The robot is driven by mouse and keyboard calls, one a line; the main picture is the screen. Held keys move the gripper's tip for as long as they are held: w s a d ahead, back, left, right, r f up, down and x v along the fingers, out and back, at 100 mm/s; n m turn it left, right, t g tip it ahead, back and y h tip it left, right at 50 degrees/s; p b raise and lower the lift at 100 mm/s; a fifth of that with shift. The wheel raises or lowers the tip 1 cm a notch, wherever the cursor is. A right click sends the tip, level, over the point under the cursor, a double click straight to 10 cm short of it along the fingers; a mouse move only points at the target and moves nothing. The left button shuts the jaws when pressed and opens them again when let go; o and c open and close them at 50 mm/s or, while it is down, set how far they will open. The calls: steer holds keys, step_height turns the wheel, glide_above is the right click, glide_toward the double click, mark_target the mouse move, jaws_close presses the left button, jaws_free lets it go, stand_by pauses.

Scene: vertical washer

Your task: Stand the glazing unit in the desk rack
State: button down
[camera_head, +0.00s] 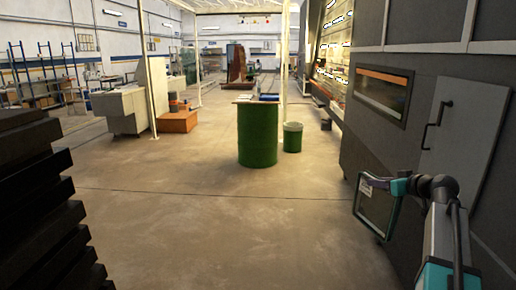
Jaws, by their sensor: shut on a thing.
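The glazing unit (377,210) is a dark-framed glass pane at the lower right, with a small white label near its upper left. My gripper (372,181) is at its top edge, shut on it, and the pane hangs tilted below, clear of the floor as far as I can tell. The fingertips are small and partly hidden. I cannot make out a desk rack for certain. A pale desk-like cabinet (123,110) stands at the back left, with small unclear items around it.
A green drum (257,135) with a flat top and a green bin (292,137) stand mid-floor. A big grey machine (412,75) fills the right side, close to the pane. A dark ribbed stack (35,200) is at the near left. Open floor (220,235) lies between.

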steer(key=a+f, duration=0.3)
steer(key=a, duration=1.1)
steer(key=a+f, duration=0.3)
steer(key=a, duration=1.2)
steer(key=shift+s+d+r+m+t+h, duration=0.15)
steer(key=shift+d+r+m+h, duration=0.25)
steer(key=shift+d+m+h, duration=0.25)
steer(key=shift+s+d+r+m+t+h, duration=0.15)
steer(key=shift+d+r+m+h, duration=0.25)
steer(key=shift+d+m+h, duration=0.25)
steer(key=shift+s+d+r+m+t+h, duration=0.15)
steer(key=shift+d+r+m+h, duration=0.3)
steer(key=shift+d+h, duration=0.3)
steer(key=shift+a, duration=0.1)
steer(key=shift+a, duration=0.5)
